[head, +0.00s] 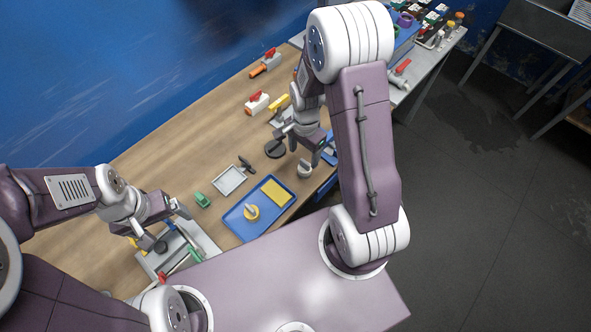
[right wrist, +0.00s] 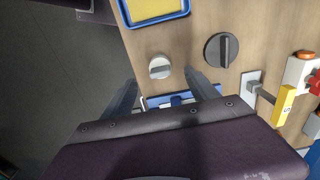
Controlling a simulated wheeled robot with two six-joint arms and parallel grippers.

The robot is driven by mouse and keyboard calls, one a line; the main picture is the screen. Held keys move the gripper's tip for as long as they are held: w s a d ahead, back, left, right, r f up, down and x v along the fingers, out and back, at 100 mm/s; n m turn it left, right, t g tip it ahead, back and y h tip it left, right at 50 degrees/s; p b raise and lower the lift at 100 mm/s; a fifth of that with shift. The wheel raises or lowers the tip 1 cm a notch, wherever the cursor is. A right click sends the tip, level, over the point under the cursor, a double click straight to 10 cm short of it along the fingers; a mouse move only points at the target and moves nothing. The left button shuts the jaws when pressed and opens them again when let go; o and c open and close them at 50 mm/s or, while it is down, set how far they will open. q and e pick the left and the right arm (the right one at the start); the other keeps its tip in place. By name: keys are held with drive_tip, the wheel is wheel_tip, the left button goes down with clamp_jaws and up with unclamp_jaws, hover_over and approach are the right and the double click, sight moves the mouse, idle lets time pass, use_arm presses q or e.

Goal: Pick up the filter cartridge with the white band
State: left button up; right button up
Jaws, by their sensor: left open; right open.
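The filter cartridge with the white band appears to be the small round white piece with a grey grip bar (head: 304,171), standing on the wooden bench near its front edge. It also shows in the right wrist view (right wrist: 159,67), just beyond the fingertips. My right gripper (head: 303,156) is open and empty over it, with the fingers to either side in the picture; I see no contact. Its fingers also show in the right wrist view (right wrist: 160,79). My left gripper (head: 168,228) is open over a grey tray at the left.
A similar dark round piece (head: 275,149) stands close by. Red-handled valves (head: 257,104) stand farther back.

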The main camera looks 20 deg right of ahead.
sight(305, 168)
drive_tip(key=shift+s+d+f, duration=0.2)
drive_tip(key=shift+d+f, duration=0.6)
drive_tip(key=shift+f, duration=0.15)
drive_tip(key=shift+w+a+f, duration=0.1)
drive_tip(key=shift+a+f, duration=0.15)
drive_tip(key=shift+f, duration=0.25)
drive_tip(key=shift+w+a+f, duration=0.1)
drive_tip(key=shift+a+f, duration=0.1)
drive_tip(key=shift+f, duration=0.25)
drive_tip(key=shift+a, duration=0.2)
drive_tip(key=shift+f+p, duration=0.35)
drive_tip(key=f, duration=0.2)
drive_tip(key=f+p, duration=0.1)
drive_tip(key=f, duration=0.1)
drive_tip(key=shift+d, duration=0.35)
drive_tip(key=shift+f, duration=0.3)
drive_tip(key=shift+w+a, duration=0.15)
use_arm(q)
drive_tip(key=shift+d+r, duration=0.2)
drive_tip(key=shift+r, duration=0.25)
drive_tip(key=shift+d+r, duration=0.2)
drive_tip(key=shift+r, duration=0.25)
use_arm(e)
clamp_jaws()
